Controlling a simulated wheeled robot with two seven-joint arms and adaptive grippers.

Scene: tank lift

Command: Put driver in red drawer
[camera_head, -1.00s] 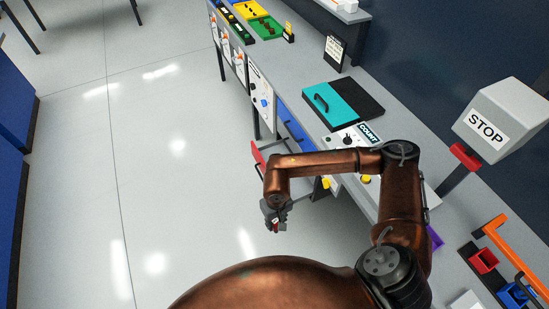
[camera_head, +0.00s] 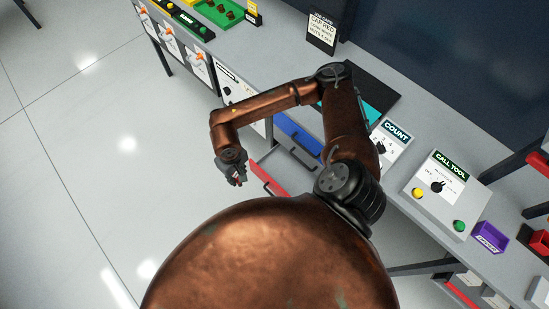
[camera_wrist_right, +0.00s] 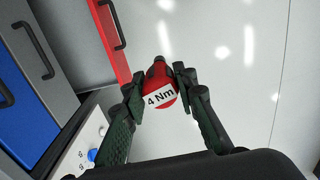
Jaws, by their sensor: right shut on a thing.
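My right gripper (camera_head: 236,178) is shut on the driver, over the open floor just left of the red drawer. In the right wrist view the driver (camera_wrist_right: 158,82) is red with a dark end and a white "4 Nm" label, between the two fingers of my right gripper (camera_wrist_right: 159,84). The red drawer (camera_head: 268,179) stands out from the bench, its red front with a black handle also showing in the right wrist view (camera_wrist_right: 108,40). The driver is apart from the drawer. The drawer's inside is mostly hidden. My left gripper is not in view.
A blue drawer (camera_head: 298,134) with a dark handle is beside the red one under the grey bench. The bench holds a COUNT panel (camera_head: 393,138), a CALL TOOL panel (camera_head: 438,190) and a purple bin (camera_head: 490,237). Floor at the left is clear.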

